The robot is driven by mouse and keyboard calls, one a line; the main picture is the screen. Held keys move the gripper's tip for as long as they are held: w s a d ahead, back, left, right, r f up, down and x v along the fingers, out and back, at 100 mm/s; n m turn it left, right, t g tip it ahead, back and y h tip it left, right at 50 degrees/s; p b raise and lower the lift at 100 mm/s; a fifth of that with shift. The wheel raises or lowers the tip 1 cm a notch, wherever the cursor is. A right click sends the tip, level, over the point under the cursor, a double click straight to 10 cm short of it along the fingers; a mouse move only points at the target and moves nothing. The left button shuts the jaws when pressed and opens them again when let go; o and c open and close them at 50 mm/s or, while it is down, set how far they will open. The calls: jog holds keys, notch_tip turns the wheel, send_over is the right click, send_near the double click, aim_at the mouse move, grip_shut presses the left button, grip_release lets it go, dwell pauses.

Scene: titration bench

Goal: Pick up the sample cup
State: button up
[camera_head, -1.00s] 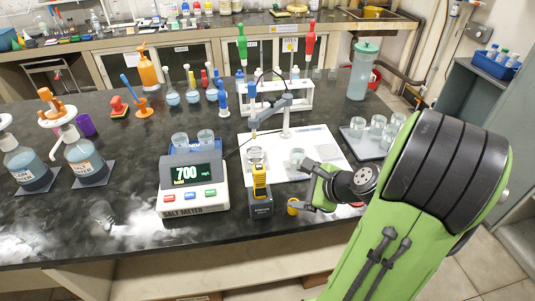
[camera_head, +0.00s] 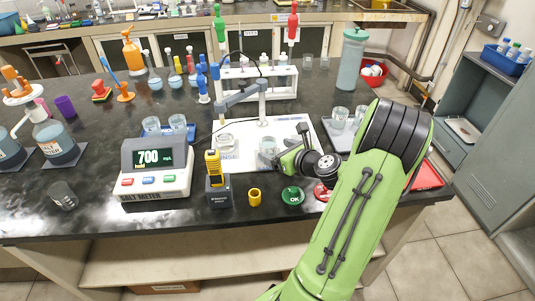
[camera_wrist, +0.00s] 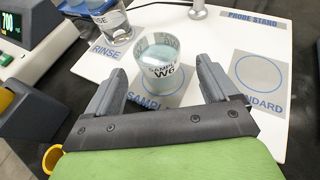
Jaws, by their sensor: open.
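The sample cup (camera_wrist: 158,62), clear with the label "SAMPLE W6", stands upright on the white probe stand mat (camera_wrist: 95,64) at the "SAMPLE" ring in the wrist view. It shows small and partly covered by my gripper in the head view (camera_head: 267,145). My gripper (camera_wrist: 160,84) is open and empty, low over the mat at the near side of the cup. One finger is to the cup's left and one to its right, with gaps visible. How far the fingertips reach past it is hard to tell.
A rinse cup (camera_wrist: 112,24) stands left of the sample cup; the "STANDARD" ring (camera_wrist: 258,72) is empty. The probe stand (camera_head: 262,104) rises behind. The salt meter (camera_head: 155,168), a yellow-and-black device (camera_head: 216,182) and a yellow cup (camera_head: 254,196) are to the left.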

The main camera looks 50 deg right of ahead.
aim_at(264, 144)
jog(key=b+x, duration=0.1)
jog(key=x, duration=0.6)
jog(key=shift+w+r+b, duration=0.1)
jog(key=shift+b, duration=0.2)
jog(key=shift+r, duration=0.15)
jog(key=c, duration=1.2)
